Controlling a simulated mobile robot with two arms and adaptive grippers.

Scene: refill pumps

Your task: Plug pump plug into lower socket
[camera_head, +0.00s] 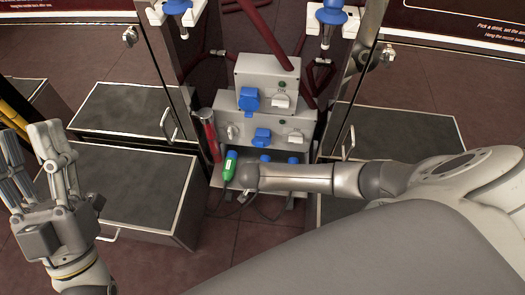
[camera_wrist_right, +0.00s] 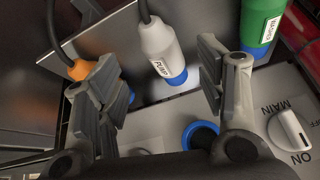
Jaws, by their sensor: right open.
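The white pump plug (camera_wrist_right: 160,48), labelled PUMP, has a blue end that meets the grey panel. My right gripper (camera_wrist_right: 158,68) is open, with its fingers apart on either side of this plug in the wrist view. In the head view its fingers are hard to make out at the arm's end. A blue round socket (camera_wrist_right: 200,135) lies just below the plug in the wrist view. In the head view, the lower grey box has a blue socket (camera_head: 262,136) and the upper box another blue socket (camera_head: 249,100). My left gripper (camera_head: 30,150) is open and empty at the left.
A green plug (camera_head: 229,166) stands beside my right arm's end; it also shows in the wrist view (camera_wrist_right: 260,22). An orange-ended plug (camera_wrist_right: 80,70) is behind my left finger there. A MAIN knob (camera_wrist_right: 290,130) is at the right. Grey cabinets (camera_head: 135,185) flank the boxes.

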